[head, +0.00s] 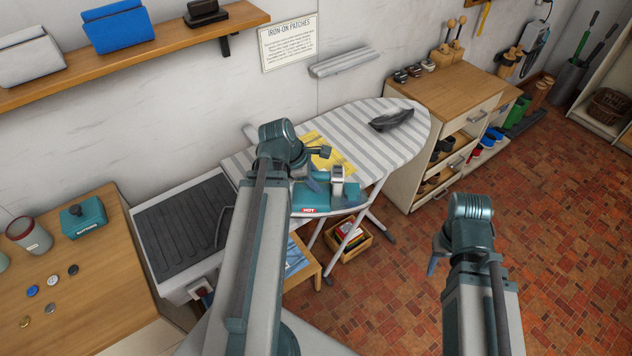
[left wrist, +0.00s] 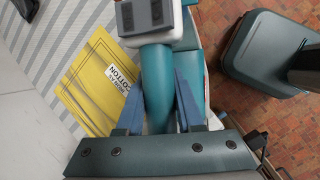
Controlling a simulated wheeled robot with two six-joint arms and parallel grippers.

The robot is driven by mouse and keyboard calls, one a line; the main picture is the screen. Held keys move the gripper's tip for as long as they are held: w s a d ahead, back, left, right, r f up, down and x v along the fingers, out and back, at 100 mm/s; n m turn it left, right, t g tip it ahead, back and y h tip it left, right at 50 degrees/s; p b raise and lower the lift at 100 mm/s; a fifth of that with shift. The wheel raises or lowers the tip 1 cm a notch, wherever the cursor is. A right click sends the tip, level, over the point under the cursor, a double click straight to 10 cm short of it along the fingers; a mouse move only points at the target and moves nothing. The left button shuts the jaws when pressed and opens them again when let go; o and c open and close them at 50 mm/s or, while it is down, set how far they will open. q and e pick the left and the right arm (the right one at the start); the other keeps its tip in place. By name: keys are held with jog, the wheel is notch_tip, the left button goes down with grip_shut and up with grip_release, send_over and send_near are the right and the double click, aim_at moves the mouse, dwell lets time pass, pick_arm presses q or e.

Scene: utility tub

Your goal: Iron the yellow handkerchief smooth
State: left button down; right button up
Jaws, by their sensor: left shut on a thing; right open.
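The yellow handkerchief (head: 342,158) lies on the striped ironing board (head: 372,152), partly hidden by my left arm. In the left wrist view the handkerchief (left wrist: 82,88) shows dark crease lines and a white label reading "COTTON". My left gripper (head: 318,181) is over the board's near edge, beside the handkerchief. In the left wrist view its blue fingers (left wrist: 158,102) are shut on the teal handle of the iron (left wrist: 155,82). The iron (head: 337,179) is at a teal stand (head: 328,204) with a red "HOT" label; I cannot tell whether they touch. My right gripper (head: 437,252) is open and empty above the floor.
A dark grey object (head: 392,120) lies at the board's right end. A wooden cabinet (head: 437,88) stands behind it on the right. A ribbed grey tub (head: 183,230) and a wooden table (head: 60,270) with buttons are on the left. A crate (head: 349,244) is under the board.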

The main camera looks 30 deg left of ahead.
pick_arm(q)
jog(key=w+a+r+p, duration=0.1)
jog(key=w+a, duration=0.1)
jog(key=w, duration=0.4)
jog(key=w+a+r+m+p, duration=0.1)
jog(key=w+a+r+p, duration=0.1)
jog(key=w, duration=0.4)
jog(key=shift+w+a+r+m, duration=0.15)
jog(key=shift+w+a+m, duration=0.15)
jog(key=shift+a, duration=0.55)
